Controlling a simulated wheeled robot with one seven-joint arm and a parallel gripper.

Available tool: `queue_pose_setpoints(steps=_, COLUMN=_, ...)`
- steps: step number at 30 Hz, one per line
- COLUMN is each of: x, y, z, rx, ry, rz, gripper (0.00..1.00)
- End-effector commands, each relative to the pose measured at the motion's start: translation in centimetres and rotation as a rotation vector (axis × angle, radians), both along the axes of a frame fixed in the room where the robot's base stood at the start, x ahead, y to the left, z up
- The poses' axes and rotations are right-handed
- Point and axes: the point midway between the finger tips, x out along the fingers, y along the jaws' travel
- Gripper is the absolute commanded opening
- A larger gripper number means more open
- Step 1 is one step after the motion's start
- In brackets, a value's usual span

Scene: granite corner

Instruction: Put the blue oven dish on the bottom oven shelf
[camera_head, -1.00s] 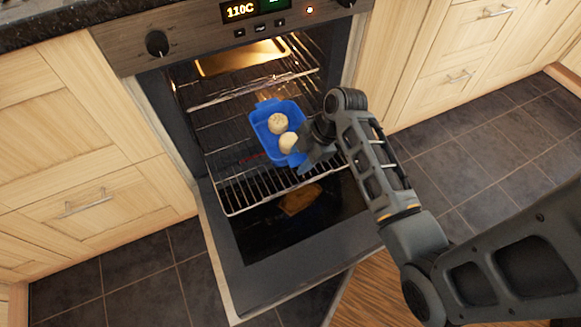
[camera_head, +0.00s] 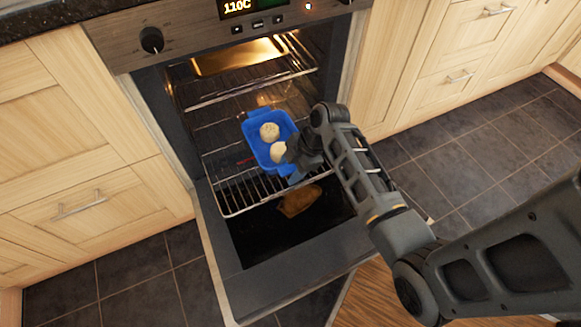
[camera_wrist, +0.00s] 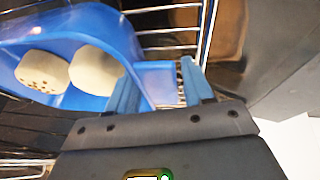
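The blue oven dish (camera_head: 256,134) holds two round, pale pieces of food (camera_head: 270,132). It is over the front part of the lower, pulled-out wire shelf (camera_head: 227,190). I cannot tell whether it touches the wires. My gripper (camera_head: 292,160) is at the dish's near right end, partly hidden by my wrist. In the wrist view, the blue fingers (camera_wrist: 158,88) stand apart with the dish's end handle (camera_wrist: 160,75) between them. The dish (camera_wrist: 128,33) fills the upper left there, with wires beside and beneath it.
The oven door (camera_head: 300,255) is folded down, with a brown patch (camera_head: 298,200) on or below its glass. A higher rack (camera_head: 255,85) and a lit tray (camera_head: 235,57) are deeper inside. Wooden cabinets (camera_head: 85,190) flank the oven. Floor tiles to the right are clear.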

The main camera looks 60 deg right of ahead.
Motion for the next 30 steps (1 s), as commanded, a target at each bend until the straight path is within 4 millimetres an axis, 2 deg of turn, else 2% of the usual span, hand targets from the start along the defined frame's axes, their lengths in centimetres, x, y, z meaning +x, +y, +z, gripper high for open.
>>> queue_pose_setpoints(steps=1, x=0.0, y=0.0, z=0.0, rx=0.000, ry=-0.001, rz=0.000, gripper=0.57)
queue_pose_setpoints(steps=5, x=0.0, y=0.0, z=0.1, rx=-0.001, ry=-0.002, rz=-0.001, gripper=0.68)
queue_pose_setpoints(steps=14, x=0.0, y=-0.2, z=0.5, rx=-0.002, ry=-0.003, rz=-0.002, gripper=0.68)
queue_pose_setpoints(steps=17, x=-0.4, y=-0.4, z=1.6, rx=-0.003, ry=-0.004, rz=-0.001, gripper=0.68)
queue_pose_setpoints(steps=30, x=-3.3, y=-2.3, z=9.2, rx=-0.003, ry=-0.004, rz=-0.001, gripper=0.68)
